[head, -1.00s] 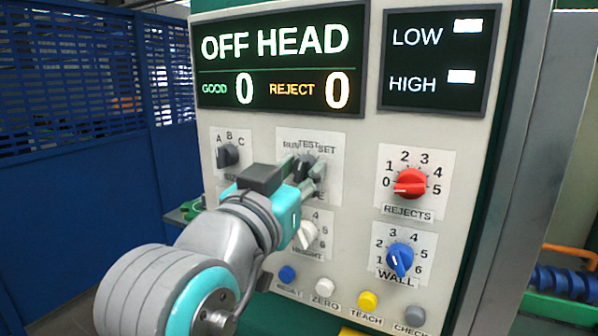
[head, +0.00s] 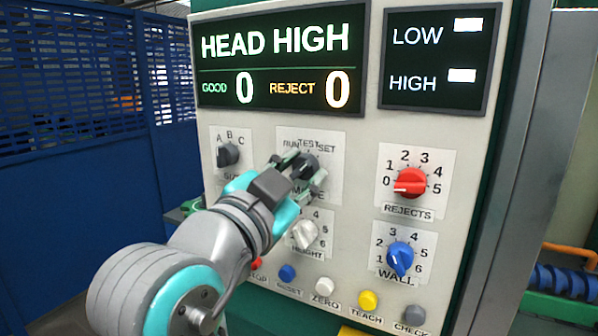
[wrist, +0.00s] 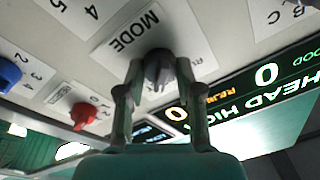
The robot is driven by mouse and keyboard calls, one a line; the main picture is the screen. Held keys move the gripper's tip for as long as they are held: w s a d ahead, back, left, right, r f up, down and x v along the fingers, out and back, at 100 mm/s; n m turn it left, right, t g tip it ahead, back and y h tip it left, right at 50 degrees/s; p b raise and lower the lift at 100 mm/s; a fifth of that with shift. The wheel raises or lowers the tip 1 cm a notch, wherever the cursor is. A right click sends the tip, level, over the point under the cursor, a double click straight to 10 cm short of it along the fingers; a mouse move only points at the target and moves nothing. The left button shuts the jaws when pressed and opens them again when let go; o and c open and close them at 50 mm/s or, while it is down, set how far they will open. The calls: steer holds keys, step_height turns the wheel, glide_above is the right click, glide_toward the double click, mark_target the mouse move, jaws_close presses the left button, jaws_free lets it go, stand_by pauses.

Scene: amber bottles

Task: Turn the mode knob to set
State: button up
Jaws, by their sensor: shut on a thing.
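The mode knob (head: 308,165) is dark grey and sits under the printed marks RUN, TEST and SET on the panel. My gripper (head: 302,174) is shut on it, one finger on each side. In the wrist view the knob (wrist: 159,70) shows between the two fingers of my gripper (wrist: 160,88), with the MODE label beside it. The fingers partly cover the knob in the head view, and I cannot tell exactly which mark its pointer faces. The display (head: 280,58) reads HEAD HIGH, with GOOD 0 and REJECT 0.
The size knob (head: 228,155) is to the left. The white height knob (head: 304,235) is close below my gripper. The red rejects knob (head: 409,182) and blue wall knob (head: 399,257) are to the right. Several push buttons, including yellow TEACH (head: 368,300), line the bottom.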

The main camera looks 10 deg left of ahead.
stand_by(0.3)
steer(key=o, duration=1.2)
steer(key=shift+c, duration=0.2)
steer(key=v, duration=1.2)
steer(key=shift+s+f, duration=0.1)
